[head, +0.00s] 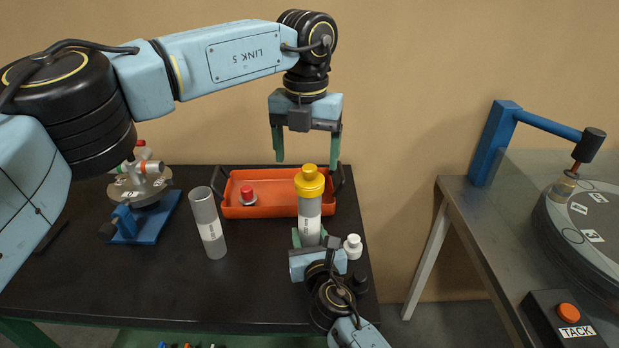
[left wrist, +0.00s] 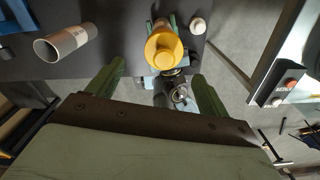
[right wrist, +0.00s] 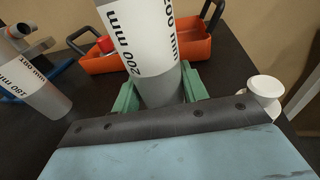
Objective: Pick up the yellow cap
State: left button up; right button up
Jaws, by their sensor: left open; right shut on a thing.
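The yellow cap (head: 309,181) sits on top of an upright grey tube (head: 309,222) with a white label. In the left wrist view the cap (left wrist: 165,48) shows from above, beyond the fingertips. My left gripper (head: 307,162) is open and empty, pointing down above the cap and apart from it. My right gripper (head: 309,240) is shut on the lower part of the tube. In the right wrist view its green fingers (right wrist: 160,92) hold the tube (right wrist: 148,50), whose label reads 200 mm; the cap is out of that view.
A second open tube (head: 208,225) stands to the left on the black table (head: 150,290). An orange tray (head: 268,211) with a red-topped piece (head: 247,194) lies behind. A white knobbed piece (head: 352,246) stands right of the held tube. A blue-based fixture (head: 140,215) stands far left.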

aim_at(309, 168)
pick_arm(q)
jog(key=shift+w+d+f, duration=0.15)
jog(key=shift+f, duration=1.2)
jog(key=shift+w+d+f, duration=0.1)
jog(key=shift+f, duration=1.25)
jog(key=shift+c, duration=0.5)
jog(key=c, duration=1)
